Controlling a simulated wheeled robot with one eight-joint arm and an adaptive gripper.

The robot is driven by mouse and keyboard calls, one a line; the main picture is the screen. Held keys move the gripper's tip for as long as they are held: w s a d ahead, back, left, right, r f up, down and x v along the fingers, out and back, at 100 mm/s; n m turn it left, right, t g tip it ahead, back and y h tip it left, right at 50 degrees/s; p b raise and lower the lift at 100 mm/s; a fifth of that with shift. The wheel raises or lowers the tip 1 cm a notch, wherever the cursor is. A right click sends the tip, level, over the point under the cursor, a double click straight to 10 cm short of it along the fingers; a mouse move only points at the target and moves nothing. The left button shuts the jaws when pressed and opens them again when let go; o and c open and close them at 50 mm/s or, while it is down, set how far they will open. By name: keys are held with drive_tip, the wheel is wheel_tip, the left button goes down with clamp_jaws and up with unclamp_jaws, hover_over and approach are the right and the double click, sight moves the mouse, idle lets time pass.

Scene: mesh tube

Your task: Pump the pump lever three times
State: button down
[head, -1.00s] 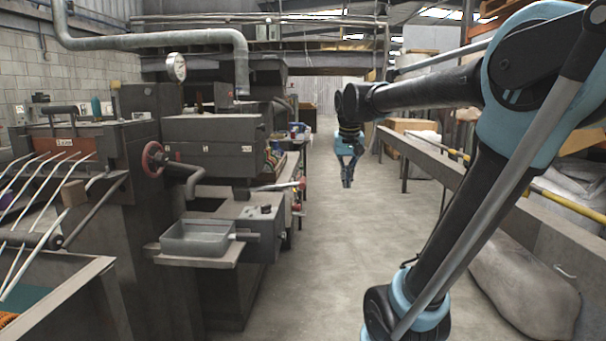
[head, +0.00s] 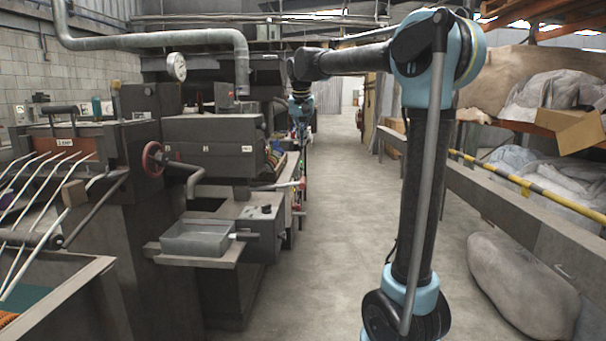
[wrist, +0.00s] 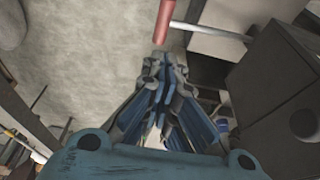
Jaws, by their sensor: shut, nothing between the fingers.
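The pump lever appears to be the pale rod with a red grip that sticks out from the machine's right side in the head view (head: 282,185). In the wrist view a red grip (wrist: 164,22) with a pale rod lies just beyond my fingertips. My gripper (wrist: 161,56) is shut and empty, with a small gap between it and the red grip in the picture. In the head view my gripper (head: 302,118) hangs pointing down above the lever area, partly lost against the dark machinery. I cannot tell whether it touches the lever.
The dark machine (head: 212,150) fills the left, with a red handwheel (head: 152,158) and a metal tray (head: 197,238) in front. The concrete aisle (head: 335,200) is clear. A rail (head: 500,200) and a grey sack (head: 520,285) border the right.

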hover_over(302, 178)
drive_tip(key=s, duration=0.2)
drive_tip(key=f, duration=1.2)
drive_tip(key=shift+w+d, duration=0.15)
drive_tip(key=shift+d, duration=0.05)
drive_tip(key=shift+f, duration=0.8)
drive_tip(key=shift+a, duration=0.1)
